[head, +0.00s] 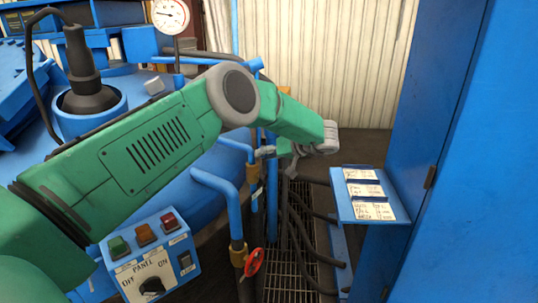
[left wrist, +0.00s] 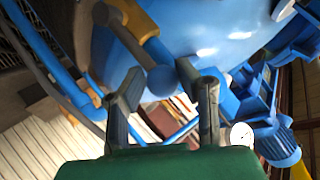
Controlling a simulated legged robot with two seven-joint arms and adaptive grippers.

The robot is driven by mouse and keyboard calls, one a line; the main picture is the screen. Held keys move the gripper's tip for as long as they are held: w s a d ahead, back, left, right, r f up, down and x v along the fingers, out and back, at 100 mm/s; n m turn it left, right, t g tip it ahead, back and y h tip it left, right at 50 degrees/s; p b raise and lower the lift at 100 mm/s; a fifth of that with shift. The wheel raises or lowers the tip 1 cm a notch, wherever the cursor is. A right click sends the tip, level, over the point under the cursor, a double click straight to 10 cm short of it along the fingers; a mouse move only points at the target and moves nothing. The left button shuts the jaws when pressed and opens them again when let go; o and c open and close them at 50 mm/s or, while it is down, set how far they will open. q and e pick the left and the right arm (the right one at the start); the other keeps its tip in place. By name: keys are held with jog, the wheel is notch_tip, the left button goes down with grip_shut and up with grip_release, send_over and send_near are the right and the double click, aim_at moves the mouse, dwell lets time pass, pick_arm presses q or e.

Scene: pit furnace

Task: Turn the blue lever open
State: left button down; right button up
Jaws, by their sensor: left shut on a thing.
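The blue lever (left wrist: 158,62) shows in the left wrist view as a bar with a rounded end, reaching from a yellow brass valve body (left wrist: 137,18). My left gripper (left wrist: 160,82) has one finger on each side of the lever and is shut on it. In the head view the left gripper (head: 289,160) is beyond my green forearm, beside the blue pipes and a brass fitting (head: 253,174). The lever is small there and partly covered by the gripper, so its exact angle is hard to tell. My right gripper is not in view.
A red valve handle (head: 254,263) sits on a lower pipe. A control panel (head: 150,262) is at bottom left and a gauge (head: 171,16) at the top. A blue shelf with papers (head: 347,210) juts from the right cabinet (head: 440,130). Black hoses cross the floor grating (head: 290,270).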

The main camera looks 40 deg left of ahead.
pick_arm(q)
jog(key=shift+s+a+f, duration=0.15)
jog(key=shift+a+f, duration=0.05)
jog(key=shift+a, duration=0.1)
